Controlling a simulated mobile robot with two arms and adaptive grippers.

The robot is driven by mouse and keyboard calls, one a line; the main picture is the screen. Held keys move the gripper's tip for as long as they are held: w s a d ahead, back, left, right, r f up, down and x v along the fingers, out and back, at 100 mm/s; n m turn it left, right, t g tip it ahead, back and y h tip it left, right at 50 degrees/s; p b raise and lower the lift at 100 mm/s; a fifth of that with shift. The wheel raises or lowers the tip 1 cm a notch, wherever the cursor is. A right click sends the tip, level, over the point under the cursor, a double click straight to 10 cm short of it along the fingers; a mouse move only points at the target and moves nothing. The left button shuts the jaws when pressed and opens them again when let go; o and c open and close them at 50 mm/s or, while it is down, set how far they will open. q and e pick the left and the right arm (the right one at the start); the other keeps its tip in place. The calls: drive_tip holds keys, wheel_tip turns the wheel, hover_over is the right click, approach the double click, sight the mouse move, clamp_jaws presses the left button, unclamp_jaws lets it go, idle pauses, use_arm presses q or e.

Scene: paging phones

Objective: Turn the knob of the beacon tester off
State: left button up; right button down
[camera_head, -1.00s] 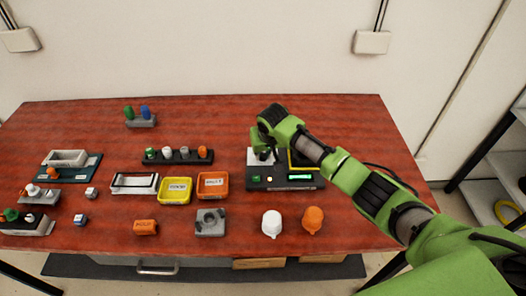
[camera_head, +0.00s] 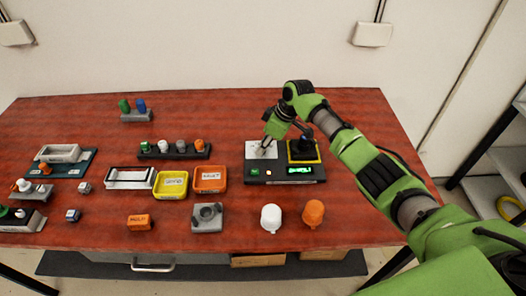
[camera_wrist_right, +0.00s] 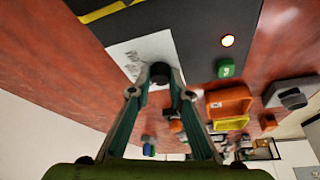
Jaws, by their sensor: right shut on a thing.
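The beacon tester (camera_head: 285,182) is a dark box at the back right of the table. It has a white plate, a yellow-framed dark square and a lit green display (camera_head: 300,170). My right gripper (camera_head: 264,151) reaches down onto the white plate. The knob's pointer direction cannot be read. A green button (camera_wrist_right: 226,68) and a small glowing lamp (camera_wrist_right: 228,40) sit on the tester's front. My left gripper is not in view.
An orange tray (camera_head: 209,180) and a yellow tray (camera_head: 170,185) stand left of the tester. A white piece (camera_head: 271,217) and an orange piece (camera_head: 313,213) lie in front of it. The table's right end is mostly clear.

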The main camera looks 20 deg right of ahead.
drive_tip(key=n+b, duration=0.1)
drive_tip(key=n+g+b, duration=0.1)
drive_tip(key=n+b, duration=0.1)
drive_tip(key=shift+w+f+y, duration=0.15)
drive_tip(key=shift+f+y, duration=0.05)
drive_tip(key=shift+y, duration=0.1)
drive_tip(key=shift+r+n+g+b, duration=0.15)
drive_tip(key=shift+n+g+b, duration=0.15)
drive_tip(key=shift+n+b, duration=0.65)
drive_tip(key=c, duration=1.9)
unclamp_jaws()
drive_tip(key=shift+d+r, duration=0.1)
drive_tip(key=shift+r, duration=0.1)
drive_tip(key=v, duration=1.1)
drive_tip(key=shift+d+r, duration=0.25)
drive_tip(key=shift+f, duration=0.1)
